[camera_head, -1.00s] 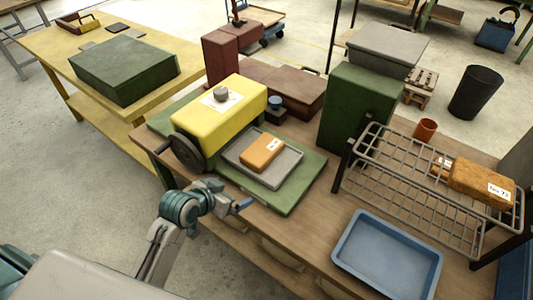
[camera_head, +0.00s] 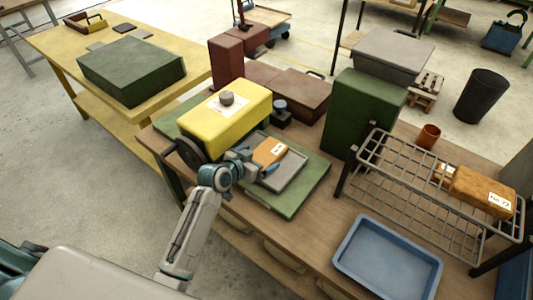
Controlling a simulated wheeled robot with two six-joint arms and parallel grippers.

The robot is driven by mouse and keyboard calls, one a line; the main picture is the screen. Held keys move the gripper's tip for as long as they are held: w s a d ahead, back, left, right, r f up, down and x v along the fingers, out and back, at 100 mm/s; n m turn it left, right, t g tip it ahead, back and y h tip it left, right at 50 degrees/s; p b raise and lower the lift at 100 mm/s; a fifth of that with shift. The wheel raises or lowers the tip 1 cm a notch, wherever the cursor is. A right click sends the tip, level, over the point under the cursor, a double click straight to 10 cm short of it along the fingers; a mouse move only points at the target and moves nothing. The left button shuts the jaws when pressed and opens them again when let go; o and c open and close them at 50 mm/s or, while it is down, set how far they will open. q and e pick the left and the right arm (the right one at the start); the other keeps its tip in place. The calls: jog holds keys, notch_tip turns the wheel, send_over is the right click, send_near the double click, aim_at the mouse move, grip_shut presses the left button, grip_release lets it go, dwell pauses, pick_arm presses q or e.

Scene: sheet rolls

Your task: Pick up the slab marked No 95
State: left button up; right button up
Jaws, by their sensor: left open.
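An orange-brown slab (camera_head: 266,151) with a small white label lies in a grey tray (camera_head: 292,172) beside the yellow machine; its label is too small to read. My left gripper (camera_head: 256,163) is open at the near left edge of this slab and hides part of it. I cannot tell whether it touches the slab. A larger orange-brown slab (camera_head: 474,187) on the wire rack has a label that seems to read No 72. A smaller piece (camera_head: 444,172) with a pale label lies behind it, partly hidden. My right gripper is not in view.
The yellow machine (camera_head: 228,113) with a dark wheel stands left of the grey tray on a green board (camera_head: 318,176). A blue tray (camera_head: 388,257) lies empty at the front right. The wire rack (camera_head: 408,196), a green box (camera_head: 360,112) and a brown cup (camera_head: 428,135) stand to the right.

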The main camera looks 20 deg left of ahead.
aim_at(265, 154)
pick_arm(q)
jog(key=x, duration=0.3)
jog(key=shift+w+d+p, duration=0.15)
jog(key=shift+w+p, duration=0.1)
jog(key=shift+p, duration=0.05)
jog(key=shift+c, duration=1.1)
jog(key=shift+r, duration=0.1)
jog(key=c, duration=1.2)
jog(key=shift+r, duration=0.1)
